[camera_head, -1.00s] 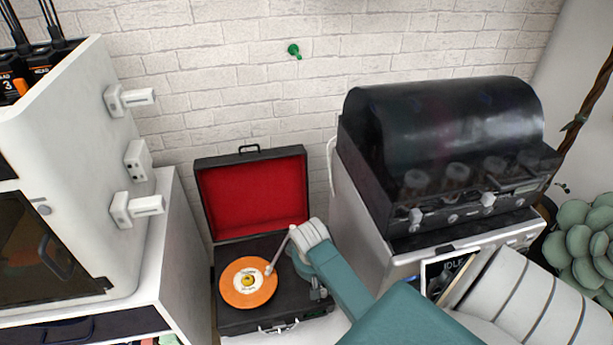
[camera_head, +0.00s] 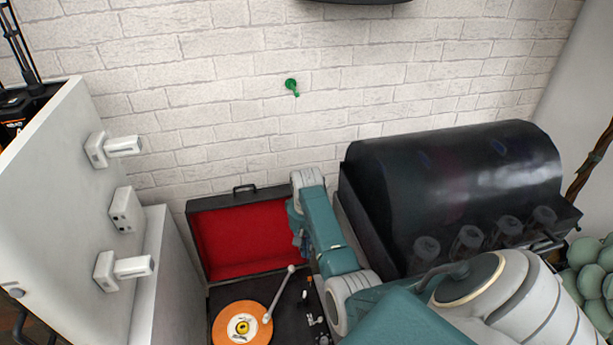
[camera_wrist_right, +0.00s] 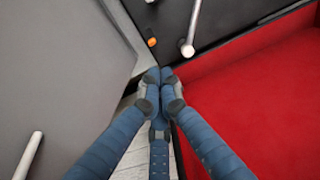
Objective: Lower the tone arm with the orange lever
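The record player is an open black case with a red-lined lid (camera_head: 235,240). An orange record (camera_head: 228,328) with a white label lies on it. The white tone arm (camera_head: 281,291) has its head over the record's right part; I cannot tell whether it touches. It also shows in the right wrist view (camera_wrist_right: 192,30). My right gripper (camera_wrist_right: 160,74) is shut and empty, fingertips together, apart from the lever, by the lid's right edge. My left gripper is out of view.
A black domed machine (camera_head: 455,190) stands close on the right of the player. A white cabinet (camera_head: 85,215) with protruding white fittings stands on the left. A white brick wall (camera_head: 230,120) with a green hook is behind.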

